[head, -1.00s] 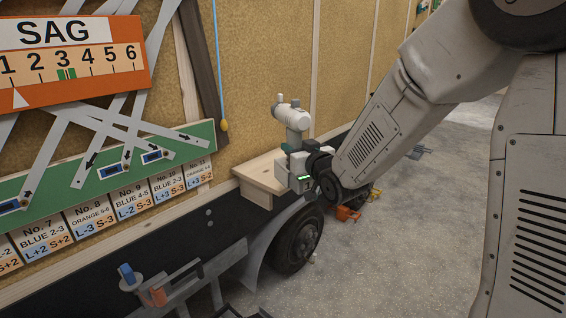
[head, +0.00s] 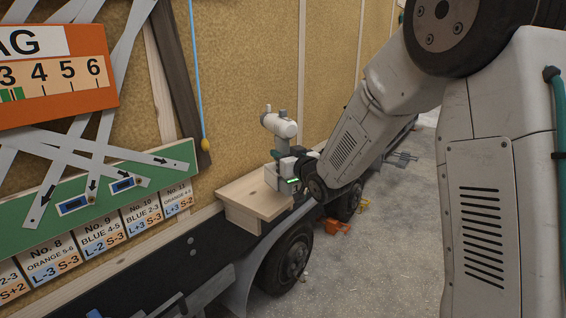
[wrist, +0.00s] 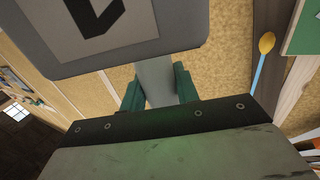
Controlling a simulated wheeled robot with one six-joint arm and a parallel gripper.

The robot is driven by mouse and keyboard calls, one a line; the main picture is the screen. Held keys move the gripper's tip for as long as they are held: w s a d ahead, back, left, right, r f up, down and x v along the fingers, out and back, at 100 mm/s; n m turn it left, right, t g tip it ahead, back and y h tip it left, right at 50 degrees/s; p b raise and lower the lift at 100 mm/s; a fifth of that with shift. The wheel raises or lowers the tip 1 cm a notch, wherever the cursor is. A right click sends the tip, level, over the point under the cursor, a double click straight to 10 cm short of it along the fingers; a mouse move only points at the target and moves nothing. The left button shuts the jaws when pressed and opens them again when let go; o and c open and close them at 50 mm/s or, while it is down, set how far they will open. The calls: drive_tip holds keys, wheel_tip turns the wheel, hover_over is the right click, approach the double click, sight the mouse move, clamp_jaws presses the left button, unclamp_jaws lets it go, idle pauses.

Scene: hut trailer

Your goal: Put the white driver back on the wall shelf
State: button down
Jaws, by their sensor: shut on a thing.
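The white driver (head: 279,124) is upright in the head view, its white body at the top and its handle below. My gripper (head: 280,156) is shut on the handle. In the wrist view my green fingers (wrist: 158,86) stand either side of the grey handle. The driver's grey base (wrist: 180,22), with a black mark on a white label, fills the top of that view. The wooden wall shelf (head: 248,194) is bare where I see it, left of and lower than the gripper in the head view. The gap between driver and shelf is hard to judge.
The insulated wall (head: 240,90) stands behind the shelf. A blue cord with a yellow end (head: 204,144) hangs left of it. A wheel (head: 287,258) is below the shelf. Orange items (head: 335,226) lie on the floor to the right.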

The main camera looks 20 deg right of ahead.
drive_tip(key=shift+w, duration=0.4)
drive_tip(key=shift+w+d+f, duration=0.35)
drive_tip(key=shift+w+f, duration=0.1)
drive_tip(key=shift+w, duration=0.25)
drive_tip(key=shift+s+d+f, duration=0.15)
drive_tip(key=shift+f, duration=0.2)
drive_tip(key=shift+a+f, duration=0.25)
drive_tip(key=shift+f, duration=0.75)
drive_tip(key=shift+f, duration=0.1)
drive_tip(key=c, duration=1)
unclamp_jaws()
drive_tip(key=shift+f, duration=0.1)
drive_tip(key=shift+c, duration=0.2)
